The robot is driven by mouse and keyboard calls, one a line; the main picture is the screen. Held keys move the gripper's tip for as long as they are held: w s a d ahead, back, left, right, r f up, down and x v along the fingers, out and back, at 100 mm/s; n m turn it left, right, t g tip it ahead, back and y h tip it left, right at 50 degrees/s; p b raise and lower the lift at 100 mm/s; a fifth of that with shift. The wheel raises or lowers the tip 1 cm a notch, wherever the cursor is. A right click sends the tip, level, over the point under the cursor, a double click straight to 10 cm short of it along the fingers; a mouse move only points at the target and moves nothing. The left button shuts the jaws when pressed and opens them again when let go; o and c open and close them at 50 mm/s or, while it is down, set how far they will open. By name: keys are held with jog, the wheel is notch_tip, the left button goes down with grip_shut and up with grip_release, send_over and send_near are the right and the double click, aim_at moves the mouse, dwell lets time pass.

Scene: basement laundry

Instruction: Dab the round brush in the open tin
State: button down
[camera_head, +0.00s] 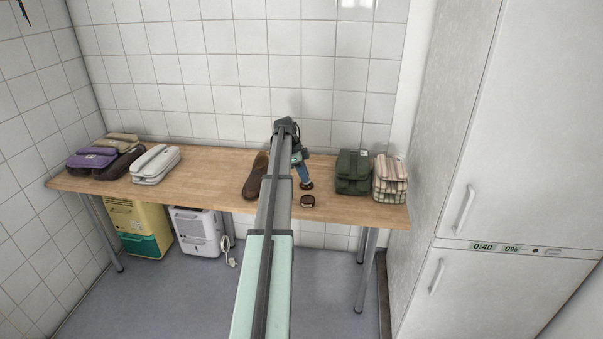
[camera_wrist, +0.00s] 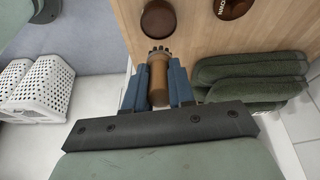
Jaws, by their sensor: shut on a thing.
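My gripper (camera_wrist: 157,76) is shut on the round brush (camera_wrist: 158,84), a brown cylinder held between two blue fingers, its dark bristles pointing away from the wrist. The open tin (camera_wrist: 158,18), a small round tin with a plain brown surface, lies on the table just beyond the bristles; a gap shows between them in the picture. In the head view the open tin (camera_head: 307,201) is near the table's front edge, and my gripper (camera_head: 302,168) is behind it. My arm hides part of the table there. Whether the bristles touch anything cannot be told.
A lettered round tin or lid (camera_wrist: 232,7) lies close to the open tin. The wooden table (camera_head: 210,180) is clear between.

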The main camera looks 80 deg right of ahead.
jog(key=shift+f, duration=2.85)
jog(key=shift+f, duration=0.55)
jog(key=shift+r, duration=3.55)
jog(key=shift+w, duration=0.1)
